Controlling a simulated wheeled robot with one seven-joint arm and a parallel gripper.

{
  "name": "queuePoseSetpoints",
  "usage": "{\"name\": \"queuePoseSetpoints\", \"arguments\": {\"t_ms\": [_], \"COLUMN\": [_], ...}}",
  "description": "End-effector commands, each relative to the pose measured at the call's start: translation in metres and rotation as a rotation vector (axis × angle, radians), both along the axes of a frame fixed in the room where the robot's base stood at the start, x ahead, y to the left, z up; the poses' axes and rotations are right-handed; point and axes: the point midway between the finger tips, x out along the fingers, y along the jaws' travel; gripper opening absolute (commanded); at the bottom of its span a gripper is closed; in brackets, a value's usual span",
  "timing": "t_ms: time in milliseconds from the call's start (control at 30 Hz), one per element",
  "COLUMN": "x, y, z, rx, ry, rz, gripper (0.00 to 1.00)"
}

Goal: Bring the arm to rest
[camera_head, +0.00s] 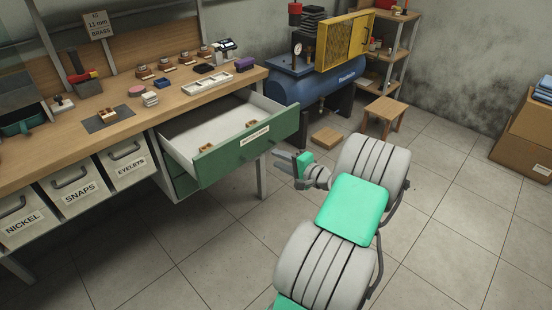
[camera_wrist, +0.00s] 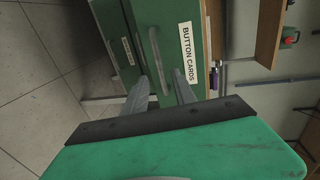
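My gripper (camera_head: 277,158) is in front of the open green drawer (camera_head: 240,150), with its fingers pointing at the drawer front. In the wrist view the two grey fingers of my gripper (camera_wrist: 160,76) stand apart with nothing held between them. The drawer's handle (camera_wrist: 157,58) shows beyond the fingertips, beside a label reading BUTTON CARDS (camera_wrist: 187,54). The fingers look clear of the handle, but the exact gap is hard to tell. My arm reaches in from the bottom of the head view.
The wooden workbench (camera_head: 105,137) carries several small blocks and tools. Bins labelled NICKEL, SNAPS and EYELETS (camera_head: 130,168) sit under it. A blue compressor (camera_head: 325,82), a stool (camera_head: 385,108) and a shelf (camera_head: 398,50) stand behind. Cardboard boxes (camera_head: 527,130) stand at right. Open floor lies right of my arm.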

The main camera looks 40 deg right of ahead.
Motion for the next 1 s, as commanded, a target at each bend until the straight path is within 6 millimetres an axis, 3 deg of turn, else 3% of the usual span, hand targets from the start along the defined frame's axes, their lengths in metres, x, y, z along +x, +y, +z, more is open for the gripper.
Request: {"name": "queuePoseSetpoints", "arguments": {"t_ms": [200,300,367,467,567,600,700,800,900,1000], "x": [0.001,0.014,0.029,0.053,0.055,0.047,0.011,-0.04,-0.087,-0.117], "y": [0.001,0.021,0.048,0.118,0.202,0.233,0.298,0.342,0.363,0.371], "z": [0.001,0.013,0.026,0.054,0.088,0.103,0.143,0.181,0.206,0.216], "rx": [-0.003,-0.049,-0.112,-0.279,-0.503,-0.597,-0.822,-1.014,-1.139,-1.198], "ry": [0.003,0.045,0.102,0.244,0.408,0.468,0.601,0.701,0.766,0.801], "rz": [0.004,0.059,0.134,0.319,0.539,0.623,0.806,0.946,1.037,1.085], "gripper": [0.32,0.32,0.32,0.32,0.32,0.32,0.32,0.32,0.32,0.32]}}
